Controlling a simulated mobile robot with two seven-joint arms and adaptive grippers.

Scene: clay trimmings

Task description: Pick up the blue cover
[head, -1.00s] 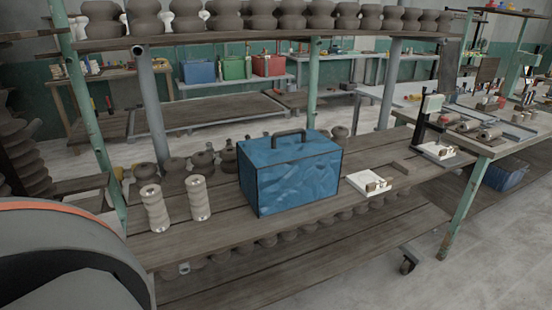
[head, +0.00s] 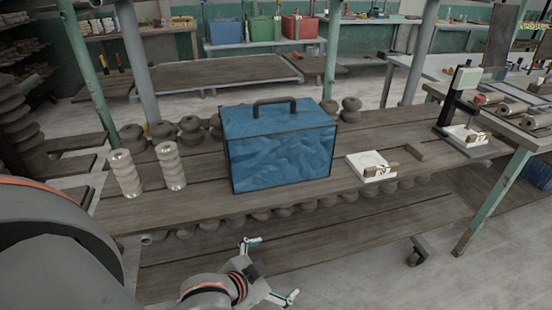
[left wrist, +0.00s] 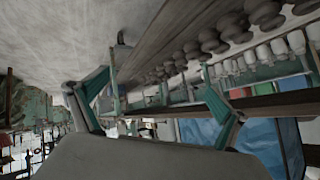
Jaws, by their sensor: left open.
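The blue cover (head: 280,147) is a box-shaped blue piece with dark edges and a dark handle (head: 275,104) on top. It stands upright on the wooden shelf in the middle of the head view. In the left wrist view part of the cover (left wrist: 262,140) shows at the lower right, partly hidden behind a finger. My left gripper (head: 268,270) is open and empty, in front of the shelf's front edge and lower than the cover, apart from it. Its two green-edged fingers (left wrist: 158,100) are spread in the left wrist view. My right gripper is not in view.
Two ribbed pale cylinders (head: 147,169) stand left of the cover. A white block with a small fixture (head: 371,167) lies to its right. Dark clay pieces (head: 191,129) stand behind it. Green and grey posts rise behind the shelf (head: 210,198). Floor shows at the front right.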

